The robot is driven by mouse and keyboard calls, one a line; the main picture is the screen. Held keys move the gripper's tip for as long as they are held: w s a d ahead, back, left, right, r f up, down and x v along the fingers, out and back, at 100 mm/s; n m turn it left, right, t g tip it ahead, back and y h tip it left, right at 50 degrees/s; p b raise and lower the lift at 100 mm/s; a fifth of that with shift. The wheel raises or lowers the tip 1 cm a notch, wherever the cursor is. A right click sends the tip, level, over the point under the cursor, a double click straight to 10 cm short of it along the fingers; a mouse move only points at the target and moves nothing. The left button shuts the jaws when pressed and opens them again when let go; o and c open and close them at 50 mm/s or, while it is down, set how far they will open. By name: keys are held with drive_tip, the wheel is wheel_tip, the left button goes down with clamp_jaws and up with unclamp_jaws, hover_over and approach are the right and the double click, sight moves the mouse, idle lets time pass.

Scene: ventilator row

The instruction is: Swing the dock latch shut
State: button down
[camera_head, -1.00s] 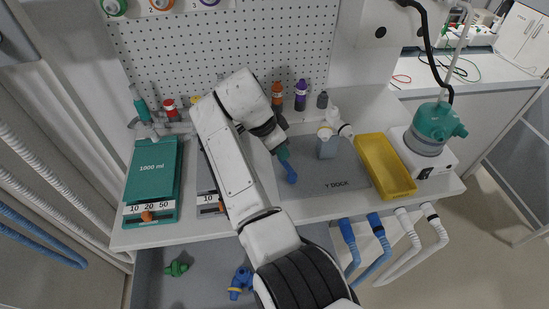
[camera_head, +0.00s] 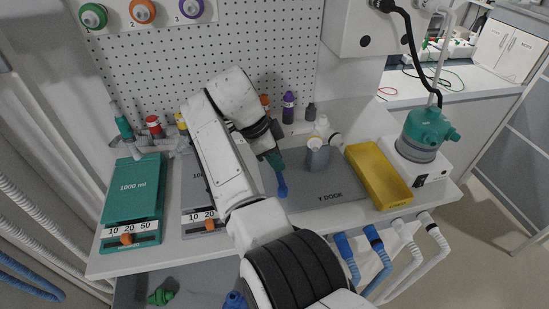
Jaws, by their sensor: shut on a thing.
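The grey dock (camera_head: 337,206), labelled Y DOCK, lies on the bench right of my forearm. A grey-blue cup (camera_head: 317,158) stands on it, with a white fitting (camera_head: 324,128) at its top. My gripper (camera_head: 275,160) is at the dock's left part, left of the cup and apart from it. It is shut on a slim teal-and-blue piece whose blue end (camera_head: 282,186) points down toward the dock. No separate latch can be made out; I cannot tell whether this piece is the latch. My wrist hides the fingertips and the dock's back left.
A yellow tray (camera_head: 379,177) lies right of the dock, with a teal-topped humidifier (camera_head: 426,133) beyond it. A teal 1000 ml panel (camera_head: 133,190) is at left. Bottles (camera_head: 288,107) stand behind. Blue and white hoses (camera_head: 376,238) hang from the front edge.

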drive_tip(key=c, duration=1)
unclamp_jaws()
drive_tip(key=v, duration=1)
drive_tip(key=shift+r+b, duration=0.35)
drive_tip(key=shift+b, duration=0.1)
drive_tip(key=shift+a, duration=0.1)
